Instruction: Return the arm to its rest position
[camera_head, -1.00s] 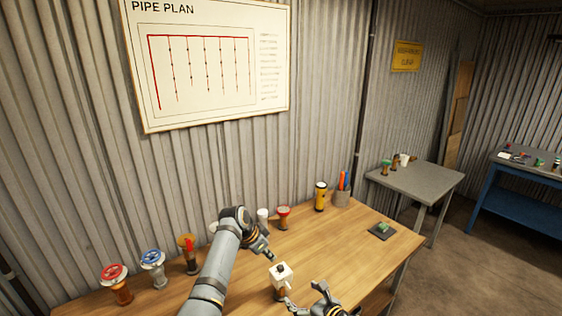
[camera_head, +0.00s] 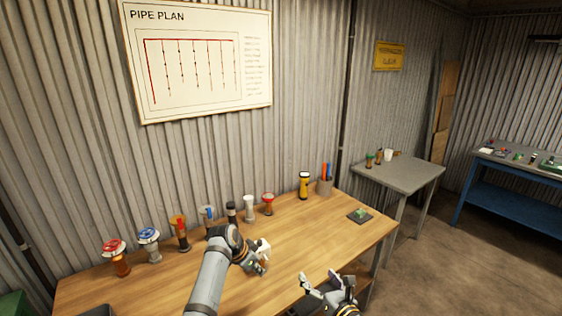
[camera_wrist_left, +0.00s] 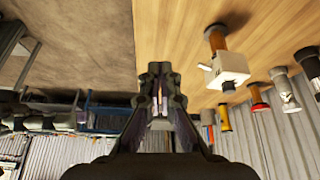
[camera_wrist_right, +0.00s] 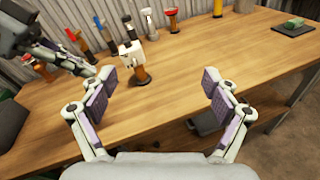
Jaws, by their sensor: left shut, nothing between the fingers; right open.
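My left arm crosses the head view, and its gripper (camera_head: 262,268) is low over the middle of the wooden bench. In the left wrist view its fingers (camera_wrist_left: 160,78) are together and hold nothing. A white box-shaped fitting on a copper-brown stem (camera_wrist_right: 132,58) stands upright on the bench. In the head view it (camera_head: 264,247) is partly hidden by my left gripper. It also shows in the left wrist view (camera_wrist_left: 230,66), beside the shut fingers and apart from them. My right gripper (camera_head: 325,285) is open and empty by the bench's front edge; its spread fingers show in the right wrist view (camera_wrist_right: 157,85).
Along the back of the wooden bench (camera_head: 310,235) stand a red-wheel valve (camera_head: 114,250), a blue-wheel valve (camera_head: 149,240), several other fittings, a yellow cylinder (camera_head: 304,185) and a pen cup (camera_head: 325,187). A dark pad (camera_head: 360,216) lies at right. A grey table (camera_head: 405,172) stands beyond.

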